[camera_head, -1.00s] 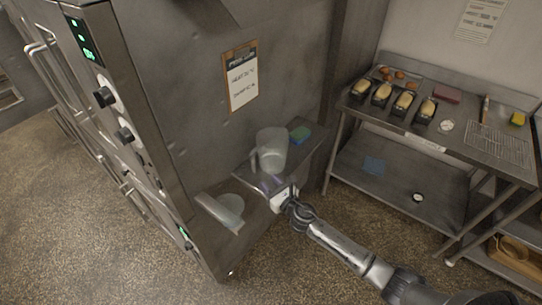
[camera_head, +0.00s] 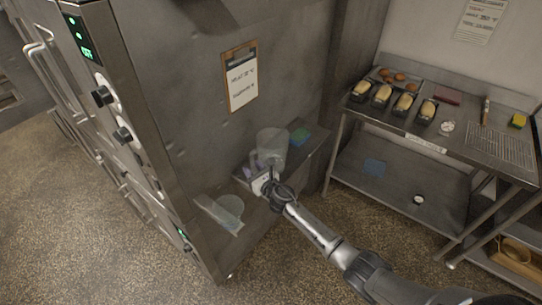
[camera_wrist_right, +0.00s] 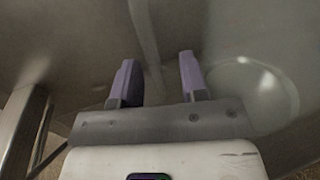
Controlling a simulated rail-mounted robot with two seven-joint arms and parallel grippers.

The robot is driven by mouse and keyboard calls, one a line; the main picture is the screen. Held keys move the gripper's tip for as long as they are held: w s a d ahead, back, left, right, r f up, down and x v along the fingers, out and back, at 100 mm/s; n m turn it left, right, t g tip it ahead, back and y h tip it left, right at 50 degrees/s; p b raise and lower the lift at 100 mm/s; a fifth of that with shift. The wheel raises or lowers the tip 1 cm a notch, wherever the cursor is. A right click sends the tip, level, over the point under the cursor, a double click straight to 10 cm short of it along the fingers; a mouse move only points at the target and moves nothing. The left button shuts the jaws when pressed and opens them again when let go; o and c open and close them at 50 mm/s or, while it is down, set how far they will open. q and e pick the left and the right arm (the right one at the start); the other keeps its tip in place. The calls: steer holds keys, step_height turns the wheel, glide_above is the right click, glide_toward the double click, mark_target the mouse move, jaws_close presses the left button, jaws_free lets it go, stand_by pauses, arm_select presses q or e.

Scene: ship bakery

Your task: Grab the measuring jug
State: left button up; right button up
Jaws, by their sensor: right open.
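The measuring jug (camera_head: 272,142) is a translucent, pale container standing upright on a small metal shelf (camera_head: 313,155) at the side of the steel oven. My right gripper (camera_head: 250,175) is open, at the jug's lower left near the shelf's front edge. My wrist hides part of the jug's lower side, and its handle does not show clearly. My left gripper is not in view.
A blue-green sponge (camera_head: 299,136) lies on the shelf right of the jug. The oven wall with a clipboard (camera_head: 240,78) rises behind. A steel table (camera_head: 360,112) with loaf tins stands at right.

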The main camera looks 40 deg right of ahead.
steer(key=shift+w, duration=0.1)
jaws_close()
stand_by(0.3)
